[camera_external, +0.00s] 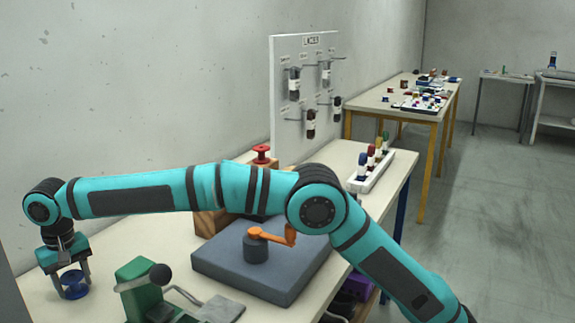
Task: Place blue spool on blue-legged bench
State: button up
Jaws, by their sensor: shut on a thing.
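My gripper (70,272) points down over the left end of the near bench and is shut on the blue spool (75,291). The spool is upright between the fingers, at or just above the bench top; I cannot tell if it touches. The near bench (125,242) has a pale top, and a blue leg (403,208) shows at its right end. The fingers hide part of the spool.
A green hand press (138,285) stands right of the gripper. A grey block (222,262) carries an orange-handled part (262,245). A red spool (261,155), a lace board (285,130) and a white bottle rack (372,178) are behind. A yellow-legged bench (425,185) stands farther back.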

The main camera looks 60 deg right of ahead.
aim_at(71, 276)
jog(key=o, duration=1)
jog(key=shift+c, duration=0.2)
jog(key=shift+r, duration=3.9)
